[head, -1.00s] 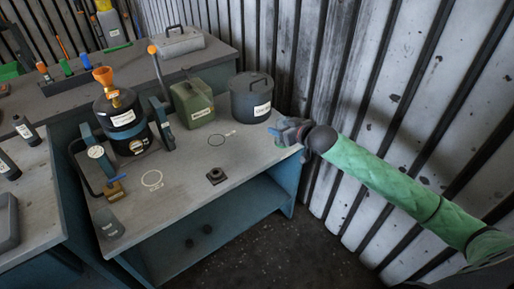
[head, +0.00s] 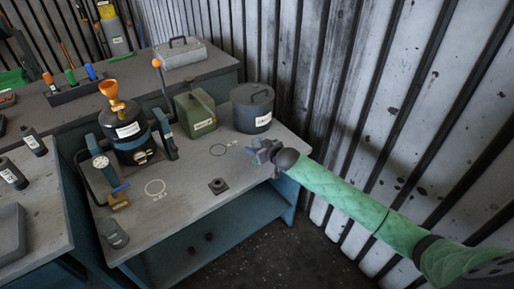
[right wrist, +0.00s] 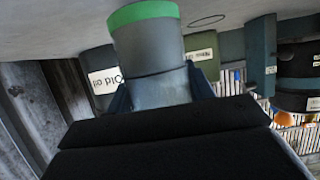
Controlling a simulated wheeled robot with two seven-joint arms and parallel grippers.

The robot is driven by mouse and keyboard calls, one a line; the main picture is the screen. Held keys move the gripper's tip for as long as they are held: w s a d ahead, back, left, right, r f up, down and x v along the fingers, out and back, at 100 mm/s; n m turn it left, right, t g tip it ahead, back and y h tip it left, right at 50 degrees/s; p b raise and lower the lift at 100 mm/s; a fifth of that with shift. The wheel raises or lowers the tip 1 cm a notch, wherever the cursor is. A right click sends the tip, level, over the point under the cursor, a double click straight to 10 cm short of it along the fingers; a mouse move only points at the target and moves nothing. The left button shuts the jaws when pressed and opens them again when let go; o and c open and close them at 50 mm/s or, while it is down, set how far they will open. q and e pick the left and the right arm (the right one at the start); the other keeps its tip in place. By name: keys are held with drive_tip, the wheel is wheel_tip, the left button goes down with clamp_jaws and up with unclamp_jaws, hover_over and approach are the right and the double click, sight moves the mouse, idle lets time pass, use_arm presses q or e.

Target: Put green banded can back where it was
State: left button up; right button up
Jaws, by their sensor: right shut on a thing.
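The green banded can (right wrist: 150,48) is a grey cylinder with a green band at one end in the right wrist view. My right gripper (right wrist: 160,92) is shut around its other end. In the head view my right gripper (head: 263,152) is at the bench's right end, in front of the dark lidded pot; the can is hard to make out there. The bench top (head: 185,205) bears a dark outlined ring (head: 218,150) left of the gripper and a pale ring (head: 155,188) farther left. I cannot tell if the can touches the bench. My left gripper is not in view.
The lidded pot (head: 252,108) and green canister (head: 195,114) stand along the bench's back. A dark tank with an orange funnel (head: 125,130) stands left. A corrugated wall (head: 390,110) is close on the right.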

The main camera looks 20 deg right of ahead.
drive_tip(key=shift+f, duration=0.55)
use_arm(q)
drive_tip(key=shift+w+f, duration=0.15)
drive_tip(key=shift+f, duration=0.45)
use_arm(e)
drive_tip(key=shift+f, duration=0.1)
drive_tip(key=o, duration=1.1)
drive_tip(key=shift+c, duration=0.2)
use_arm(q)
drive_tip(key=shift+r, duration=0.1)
